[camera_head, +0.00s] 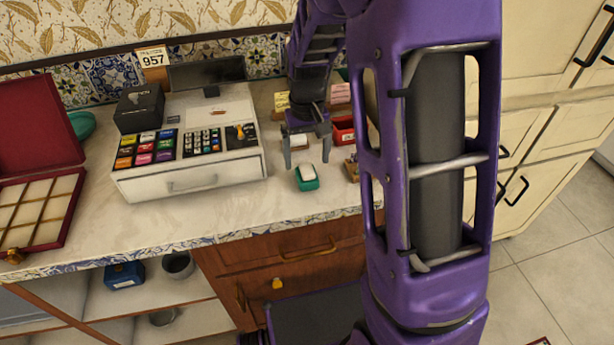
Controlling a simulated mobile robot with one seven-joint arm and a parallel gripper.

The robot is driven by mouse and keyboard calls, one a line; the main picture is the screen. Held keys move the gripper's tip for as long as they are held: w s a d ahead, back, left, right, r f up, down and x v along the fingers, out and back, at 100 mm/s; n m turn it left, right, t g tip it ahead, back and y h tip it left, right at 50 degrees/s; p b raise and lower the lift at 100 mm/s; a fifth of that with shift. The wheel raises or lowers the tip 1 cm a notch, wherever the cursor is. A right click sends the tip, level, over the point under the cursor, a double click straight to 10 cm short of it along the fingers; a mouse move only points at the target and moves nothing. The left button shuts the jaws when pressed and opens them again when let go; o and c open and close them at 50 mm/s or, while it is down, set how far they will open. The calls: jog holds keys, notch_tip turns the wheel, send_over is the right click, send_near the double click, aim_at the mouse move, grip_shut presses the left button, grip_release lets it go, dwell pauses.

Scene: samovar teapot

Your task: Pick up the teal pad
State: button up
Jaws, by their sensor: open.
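A small teal pad (306,185) lies on the counter right of the white cash register, near the counter's front part. A small white block (308,172) rests on top of it, covering its middle. My gripper (306,158) points down, its two fingers spread apart with nothing held between them. In the picture the fingertips are just above and behind the pad; their exact height over the counter is unclear. Another small white-topped piece (299,142) shows between the fingers, partly hidden.
A white register (190,182) stands to the left, with an open red box (70,208) beyond it. A red container (343,130) and a small brown-gold item (352,170) sit right of the pad. My purple arm hides the counter's right side.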

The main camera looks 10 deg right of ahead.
aim_at(307, 168)
notch_tip(307, 168, down, 5)
jog(key=shift+b, duration=0.3)
grip_shut()
notch_tip(307, 168, up, 10)
jog(key=shift+s+r+p, duration=0.1)
jog(key=shift+p, duration=0.6)
jog(key=c, duration=0.7)
grip_release()
jog(key=c, duration=0.6)
